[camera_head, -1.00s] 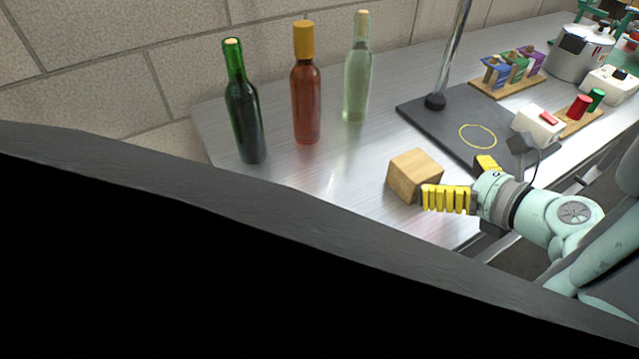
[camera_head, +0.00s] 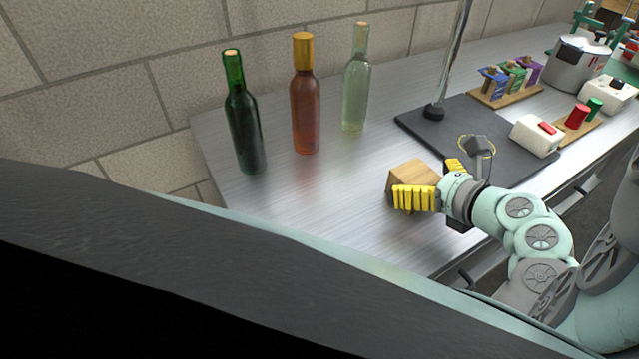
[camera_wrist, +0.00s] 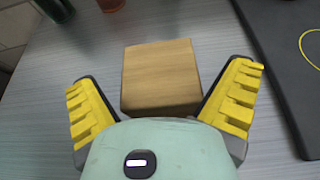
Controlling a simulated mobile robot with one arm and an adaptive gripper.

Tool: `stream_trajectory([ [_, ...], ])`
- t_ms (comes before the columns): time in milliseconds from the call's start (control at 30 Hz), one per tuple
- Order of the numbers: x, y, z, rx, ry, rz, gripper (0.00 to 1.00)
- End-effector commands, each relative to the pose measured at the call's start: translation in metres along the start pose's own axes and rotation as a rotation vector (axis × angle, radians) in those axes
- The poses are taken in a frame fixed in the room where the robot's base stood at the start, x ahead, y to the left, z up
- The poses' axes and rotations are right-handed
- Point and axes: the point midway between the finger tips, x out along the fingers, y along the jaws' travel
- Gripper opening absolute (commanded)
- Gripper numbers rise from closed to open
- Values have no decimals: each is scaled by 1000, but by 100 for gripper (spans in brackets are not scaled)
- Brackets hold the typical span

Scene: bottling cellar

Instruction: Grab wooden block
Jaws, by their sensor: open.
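The wooden block (camera_head: 411,173) is a light brown cube on the metal table, partly hidden behind my gripper in the head view. In the wrist view the block (camera_wrist: 161,78) lies ahead, its near part between the two yellow fingers. My gripper (camera_head: 434,182) is open, with one finger along each side of the block. In the wrist view the fingers of my gripper (camera_wrist: 166,92) stand wide apart, with gaps to the block on both sides.
A green bottle (camera_head: 245,125), an amber bottle (camera_head: 305,105) and a clear bottle (camera_head: 356,90) stand behind and left of the block. A black stand base (camera_head: 490,135) with a pole lies to the right. The metal table (camera_head: 315,205) is bare left of the block.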

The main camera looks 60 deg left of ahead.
Motion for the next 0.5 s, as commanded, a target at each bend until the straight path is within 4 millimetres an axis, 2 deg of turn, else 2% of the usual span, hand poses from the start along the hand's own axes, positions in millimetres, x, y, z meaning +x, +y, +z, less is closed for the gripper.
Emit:
stream_trajectory([
  [67,0,1,0,-1,0,3,99],
  [500,0,1,0,0,0,2,53],
])
